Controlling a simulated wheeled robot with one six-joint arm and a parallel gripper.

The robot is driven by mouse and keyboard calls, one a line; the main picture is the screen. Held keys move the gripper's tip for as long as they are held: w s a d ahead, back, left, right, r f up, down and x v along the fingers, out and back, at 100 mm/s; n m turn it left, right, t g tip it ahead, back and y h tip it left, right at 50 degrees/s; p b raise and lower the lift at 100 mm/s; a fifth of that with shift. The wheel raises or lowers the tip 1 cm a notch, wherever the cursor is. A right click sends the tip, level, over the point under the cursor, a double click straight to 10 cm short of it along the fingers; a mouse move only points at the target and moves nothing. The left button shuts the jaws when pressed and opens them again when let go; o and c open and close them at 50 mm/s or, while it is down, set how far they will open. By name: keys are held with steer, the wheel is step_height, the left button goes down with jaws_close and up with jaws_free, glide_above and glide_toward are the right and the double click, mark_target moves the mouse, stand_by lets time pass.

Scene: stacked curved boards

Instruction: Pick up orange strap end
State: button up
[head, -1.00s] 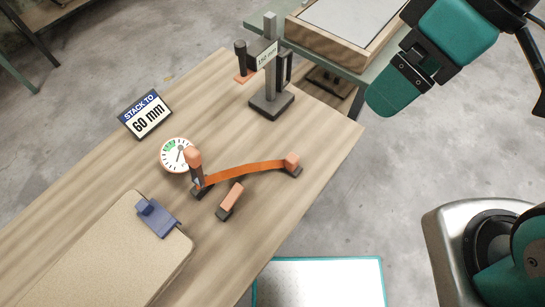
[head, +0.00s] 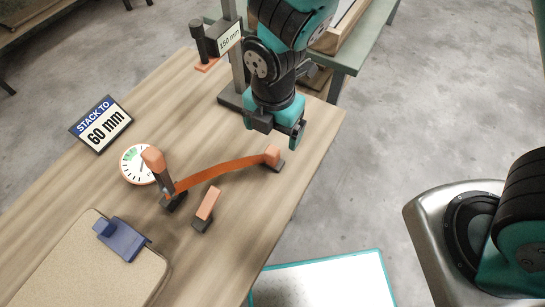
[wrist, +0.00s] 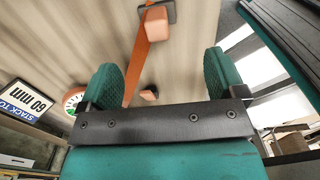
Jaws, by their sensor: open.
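The orange strap (head: 225,168) runs from a dark buckle with an upright orange-tipped lever (head: 153,160) to its right end, an orange block (head: 272,155) on a dark foot on the table. In the wrist view the strap (wrist: 137,70) runs between my fingers' sides of the picture, and the strap-end block (wrist: 156,24) is at the top middle. My gripper (head: 280,128) is open and empty, above and a little behind the strap end. Its two teal fingers (wrist: 163,72) are wide apart and appear clear of the strap.
A dark block with an orange top (head: 207,205) lies just in front of the strap. A round dial (head: 137,163) and the 60 mm sign (head: 101,123) stand to the left. A blue clamp piece (head: 122,238) sits on a beige board (head: 85,270). A post with a 150 mm label (head: 230,38) stands behind my gripper.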

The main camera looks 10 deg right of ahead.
mark_target(274, 151)
step_height(274, 151, down, 6)
steer(key=shift+r, duration=0.1)
steer(key=shift+w+f+b, duration=0.2)
steer(key=shift+f, duration=1.2)
steer(key=shift+w+f+b, duration=0.15)
steer(key=shift+f+b, duration=0.05)
steer(key=shift+f, duration=1.15)
steer(key=shift+c, duration=0.4)
steer(key=c, duration=1)
